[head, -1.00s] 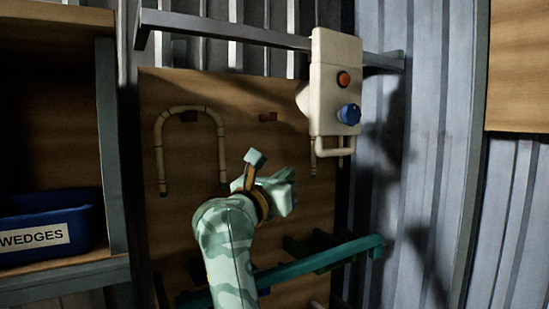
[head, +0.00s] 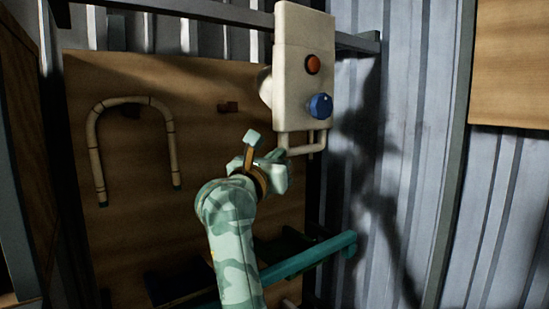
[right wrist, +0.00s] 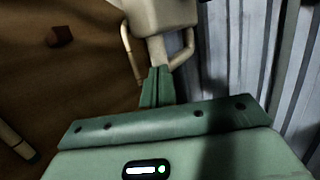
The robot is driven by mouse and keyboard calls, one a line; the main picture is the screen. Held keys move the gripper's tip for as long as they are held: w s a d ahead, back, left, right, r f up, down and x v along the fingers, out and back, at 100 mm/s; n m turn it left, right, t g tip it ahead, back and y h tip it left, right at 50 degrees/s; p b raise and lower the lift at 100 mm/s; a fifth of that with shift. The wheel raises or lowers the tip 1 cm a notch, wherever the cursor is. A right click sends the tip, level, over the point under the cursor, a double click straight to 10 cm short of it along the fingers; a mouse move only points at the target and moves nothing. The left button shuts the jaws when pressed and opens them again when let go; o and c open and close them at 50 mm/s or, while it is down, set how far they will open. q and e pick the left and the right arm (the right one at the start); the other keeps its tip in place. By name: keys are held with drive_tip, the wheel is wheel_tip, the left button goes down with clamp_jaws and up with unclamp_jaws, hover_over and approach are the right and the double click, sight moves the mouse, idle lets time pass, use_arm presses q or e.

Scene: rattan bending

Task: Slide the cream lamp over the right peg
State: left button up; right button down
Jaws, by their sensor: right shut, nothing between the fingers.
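A cream housing (head: 304,60) with a red button and a blue knob hangs in front of the back board. A rounded cream part (head: 265,86) shows at its left edge; I cannot tell whether that is the lamp. A small dark red-brown peg (head: 228,107) sticks out of the board to the left; it also shows in the right wrist view (right wrist: 58,36). My right gripper (head: 280,166) is shut and empty, just below the housing's looped handle (head: 305,149). In the right wrist view, its fingers (right wrist: 155,88) point up toward the housing (right wrist: 162,14). My left gripper is out of view.
A bent rattan arch (head: 129,101) hangs on the board at left. A grey rail (head: 200,10) crosses above, and a teal bar (head: 310,260) crosses below. Corrugated metal wall (head: 410,150) stands at right.

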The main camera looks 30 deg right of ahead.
drive_tip(key=w+d, duration=0.1)
drive_tip(key=d, duration=1.8)
drive_tip(key=shift+d+r, duration=0.15)
drive_tip(key=shift+d, duration=0.15)
drive_tip(key=shift+w, duration=0.1)
drive_tip(key=shift+b, duration=0.3)
